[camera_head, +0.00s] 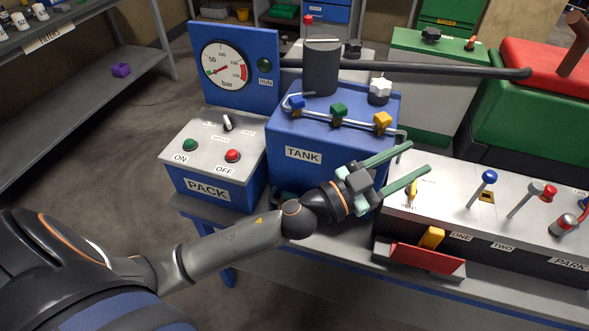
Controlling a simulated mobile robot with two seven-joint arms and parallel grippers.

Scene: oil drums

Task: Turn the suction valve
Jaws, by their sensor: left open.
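The blue tank box (335,135) stands in the middle of the bench with a pipe along its top front edge. The pipe carries a blue valve handle (297,103), a green valve handle (338,110) and a yellow valve handle (382,121). No readable label shows which one is the suction valve. My left gripper (421,157) is open and empty, its two green fingers pointing up and right. It is in front of the tank's right side, below and right of the yellow handle, apart from it in the picture. My right gripper is out of view.
Left of the tank stands the pack box (215,187) with ON and OFF buttons, below a gauge panel (235,95). Right of my gripper is a lever console (510,215) with several levers. A red tray (420,258) sits at its front. A grey hose (430,69) runs behind.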

